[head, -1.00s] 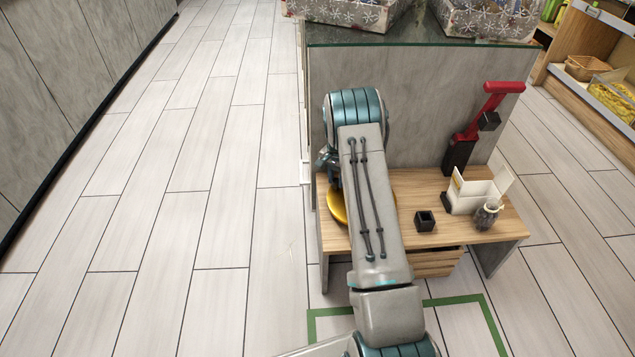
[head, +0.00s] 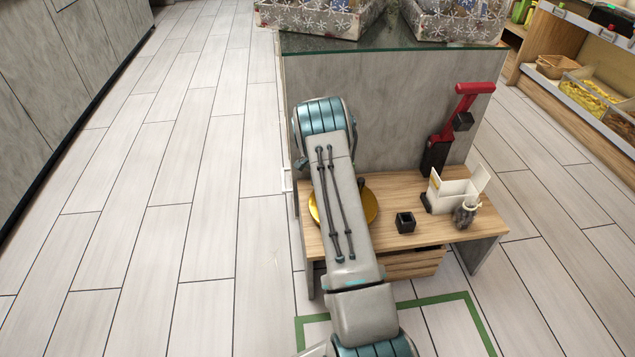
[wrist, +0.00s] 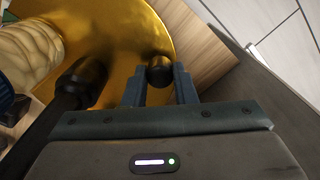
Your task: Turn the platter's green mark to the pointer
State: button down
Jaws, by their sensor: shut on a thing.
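The gold platter (head: 369,207) lies on the low wooden table, partly hidden under my arm in the head view. In the wrist view the platter (wrist: 120,35) fills the upper middle, with a black peg (wrist: 159,68) near its edge. My gripper (wrist: 160,84) has its two fingers on either side of this peg and is shut on it. A black round-ended post (wrist: 82,80) stands left of the fingers. I cannot make out the green mark or tell which part is the pointer. My gripper is hidden behind my arm in the head view.
The wooden table (head: 400,183) also holds a small black open box (head: 405,222), a white open box (head: 452,192), a small jar (head: 466,214) and a red-handled black device (head: 450,130). A grey panel (head: 390,110) rises behind. The floor at left is clear.

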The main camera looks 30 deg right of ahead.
jog(key=c, duration=1.2)
grip_release()
jog(key=shift+o, duration=0.2)
jog(key=shift+r, duration=0.1)
notch_tip(320, 180, up, 14)
jog(key=p, duration=0.4)
jog(key=s+a+r+n+p, duration=0.2)
jog(key=s+a+r+p, duration=0.25)
jog(key=r, duration=0.55)
jog(key=s+a+r+n+t+p, duration=0.15)
jog(key=s+a+r+p, duration=0.3)
jog(key=r, duration=0.65)
jog(key=s+a+r+n+p, duration=0.25)
jog(key=a+r+p, duration=0.2)
jog(key=r, duration=0.55)
jog(key=s+a+r+n+p, duration=0.3)
jog(key=s+r+p, duration=0.3)
jog(key=s, duration=0.6)
jog(key=s+a+r+n+t+p, duration=0.1)
jog(key=s+a+r+n+p, duration=0.2)
jog(key=s+r, duration=0.7)
jog(key=s+a+p, duration=0.2)
jog(key=p, duration=0.2)
jog(key=shift+s+a+n, duration=0.25)
jog(key=shift+a+n, duration=0.05)
jog(key=shift+a, duration=0.05)
